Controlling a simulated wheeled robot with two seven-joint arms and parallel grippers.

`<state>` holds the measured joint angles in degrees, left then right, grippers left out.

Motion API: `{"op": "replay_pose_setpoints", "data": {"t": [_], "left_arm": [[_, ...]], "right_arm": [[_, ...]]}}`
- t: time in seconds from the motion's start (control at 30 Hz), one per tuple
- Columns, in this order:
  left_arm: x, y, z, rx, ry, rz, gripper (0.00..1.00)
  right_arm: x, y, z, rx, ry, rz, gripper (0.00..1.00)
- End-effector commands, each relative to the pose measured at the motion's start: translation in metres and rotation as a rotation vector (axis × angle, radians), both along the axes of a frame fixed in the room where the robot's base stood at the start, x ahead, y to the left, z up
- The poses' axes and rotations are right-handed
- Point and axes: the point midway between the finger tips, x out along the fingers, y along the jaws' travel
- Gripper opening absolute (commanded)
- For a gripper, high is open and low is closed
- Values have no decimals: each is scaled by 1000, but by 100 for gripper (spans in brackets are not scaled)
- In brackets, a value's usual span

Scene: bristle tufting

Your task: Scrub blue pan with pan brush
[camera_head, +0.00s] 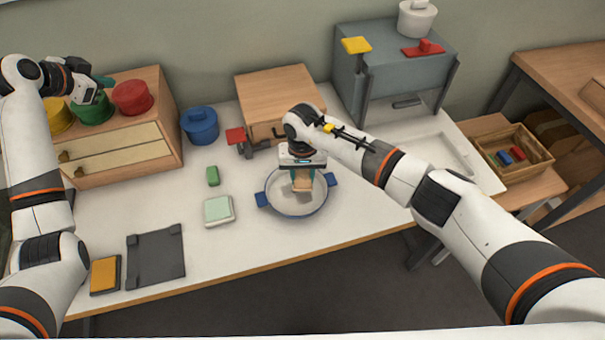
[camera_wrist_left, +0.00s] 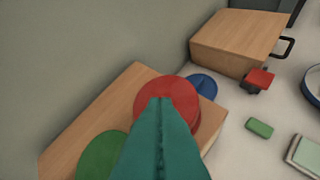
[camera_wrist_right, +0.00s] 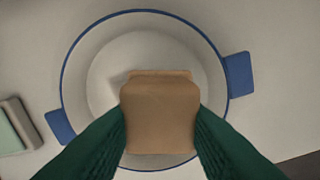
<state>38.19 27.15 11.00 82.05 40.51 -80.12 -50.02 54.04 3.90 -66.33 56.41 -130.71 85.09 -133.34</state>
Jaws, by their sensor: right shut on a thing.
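The blue pan (camera_head: 272,208) is a white round pan with a blue rim and two blue handles, standing on the white table. It fills much of the right wrist view (camera_wrist_right: 66,80). My right gripper (camera_head: 302,180) is over the pan, pointing down. It is shut on a tan wooden block, which I take as the pan brush (camera_wrist_right: 158,118). The brush sits over the pan's inside; its underside is hidden, so I cannot tell if it touches the bottom. My left gripper (camera_head: 104,82) is raised near the wooden drawer box. Its green fingers (camera_wrist_left: 160,135) appear together with nothing between them.
Red (camera_head: 132,97), green (camera_head: 93,109) and yellow pots stand on the drawer box (camera_head: 120,150). A blue pot (camera_head: 200,125), a green block (camera_head: 213,176), a pale green sponge-like block (camera_head: 218,210) and a dark tray (camera_head: 156,256) lie left of the pan. A wooden box (camera_head: 275,90) stands behind.

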Motion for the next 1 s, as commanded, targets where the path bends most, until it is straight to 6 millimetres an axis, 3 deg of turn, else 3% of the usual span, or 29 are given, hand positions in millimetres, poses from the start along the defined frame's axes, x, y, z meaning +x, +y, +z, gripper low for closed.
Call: {"op": "replay_pose_setpoints", "data": {"t": [0.03, 0.1, 0.3, 0.6, 0.8, 1.0], "left_arm": [[0, -26, -8, -3, 33, -51, 0], [-3, -58, -22, -2, 83, -119, 0], [-20, -146, -67, 15, 222, -310, 0], [-66, -254, -148, 53, 389, -562, 0], [-92, -296, -179, 66, 445, -666, 0], [-102, -309, -192, 70, 463, -700, 0]], "right_arm": [[0, 0, 0, 0, 0, 0, 16], [0, 0, 0, 0, 0, 0, 16], [0, 0, 0, 0, 0, 0, 16], [0, 0, 0, 0, 0, 0, 16], [0, 0, 0, 0, 0, 0, 16], [0, 0, 0, 0, 0, 0, 16]]}}
